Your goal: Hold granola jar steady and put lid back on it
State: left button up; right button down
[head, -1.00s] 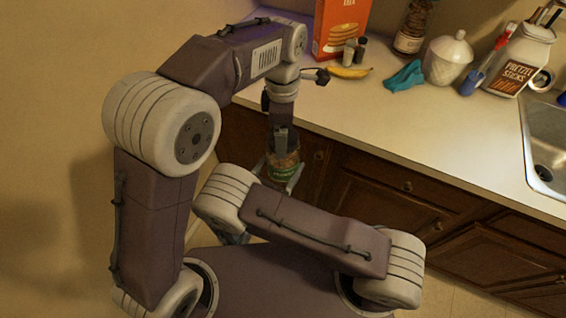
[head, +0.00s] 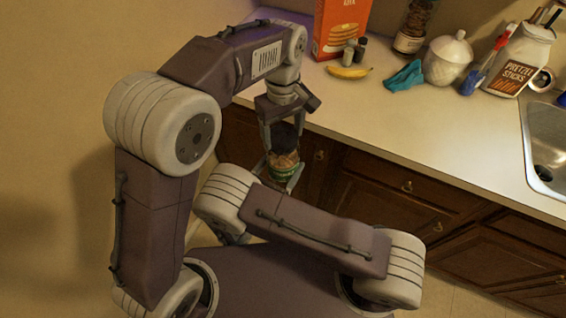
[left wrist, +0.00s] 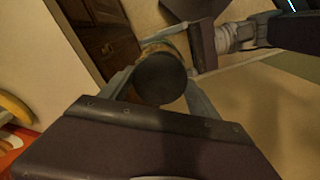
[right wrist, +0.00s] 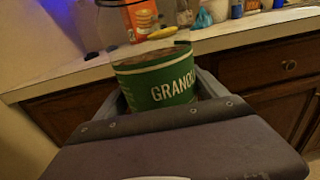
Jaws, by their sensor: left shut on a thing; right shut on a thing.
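The granola jar (head: 284,172) has a green label and brownish contents; its lettering shows in the right wrist view (right wrist: 165,85). My right gripper (right wrist: 160,92) is shut on the jar from the sides and holds it in front of the cabinets. The dark round lid (left wrist: 160,78) is between the fingers of my left gripper (left wrist: 158,92), which is shut on it. In the head view the lid (head: 285,134) is directly above the jar's mouth. I cannot tell whether lid and jar touch. My left gripper (head: 284,132) points downward.
The counter (head: 430,125) is behind the jar, with cabinets below. On it are a banana (head: 348,72), an orange box (head: 340,28), a blue cloth (head: 405,75), a white lidded pot (head: 448,58) and a pretzel jar (head: 520,60). A sink (head: 545,135) is at right.

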pick_arm(q)
jog(key=m, duration=0.6)
jog(key=shift+m, duration=0.4)
jog(key=m, duration=0.6)
jog(key=shift+m, duration=0.4)
jog(key=m, duration=0.6)
jog(key=shift+m, duration=0.3)
jog(key=m, duration=0.5)
jog(key=shift+m, duration=0.4)
jog(key=m, duration=0.3)
jog(key=o, duration=1.5)
jog(key=shift+o, duration=0.2)
jog(key=shift+r, duration=2.2)
